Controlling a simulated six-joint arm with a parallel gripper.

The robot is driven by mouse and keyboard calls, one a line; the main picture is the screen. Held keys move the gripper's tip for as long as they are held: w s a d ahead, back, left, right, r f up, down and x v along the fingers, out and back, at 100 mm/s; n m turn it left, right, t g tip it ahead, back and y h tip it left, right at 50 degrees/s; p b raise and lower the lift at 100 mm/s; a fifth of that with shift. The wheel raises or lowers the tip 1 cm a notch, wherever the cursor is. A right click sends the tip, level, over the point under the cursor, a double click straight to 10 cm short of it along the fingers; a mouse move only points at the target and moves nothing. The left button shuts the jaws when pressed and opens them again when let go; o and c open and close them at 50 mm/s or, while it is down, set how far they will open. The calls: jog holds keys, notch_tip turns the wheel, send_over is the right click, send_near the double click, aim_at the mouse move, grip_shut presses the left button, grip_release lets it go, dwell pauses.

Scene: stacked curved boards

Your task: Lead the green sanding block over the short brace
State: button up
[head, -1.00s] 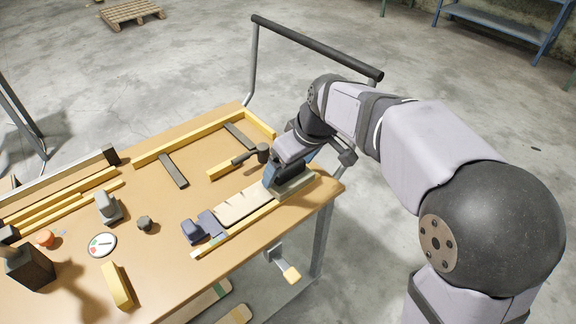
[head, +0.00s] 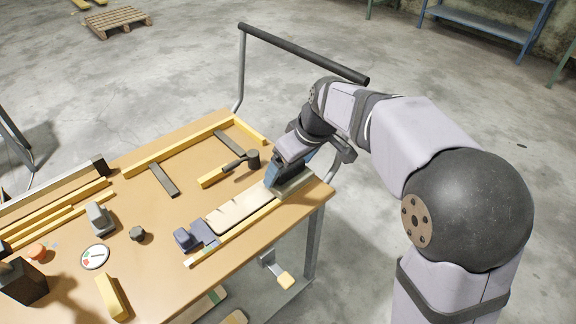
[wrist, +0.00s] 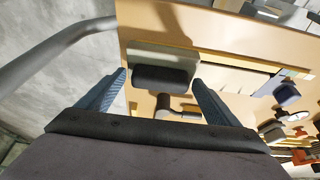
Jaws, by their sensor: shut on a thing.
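My gripper (wrist: 157,88) is shut on the dark handle (wrist: 160,80) of a block with a pale grey-green base (wrist: 160,59), which I take for the green sanding block. In the head view, the base (head: 300,183) is at the right end of a pale wooden board (head: 240,210); the gripper hides part of the block. The board, probably the short brace, lies behind a yellow strip (head: 232,235) near the table's front edge. I cannot tell whether the base rests on the board or beside it.
A dark blue block (head: 184,238) stands at the board's left end. Dark bars (head: 163,180), a yellow frame (head: 172,148), a grey block (head: 98,218) and a round dial (head: 95,257) are further left. The table's right edge is close.

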jog(key=shift+f, duration=0.15)
jog(key=shift+w+a+p, duration=0.45)
jog(key=shift+w+p, duration=0.1)
jog(key=shift+p, duration=0.15)
jog(key=shift+a, duration=0.15)
jog(key=shift+s+a+r, duration=0.25)
jog(key=shift+s+a, duration=0.85)
jog(key=shift+a, duration=0.1)
jog(key=shift+s+a+p, duration=0.3)
jog(key=shift+s+a, duration=0.4)
jog(key=shift+s+a+f, duration=0.15)
jog(key=shift+s+a, duration=0.2)
jog(key=shift+s, duration=0.1)
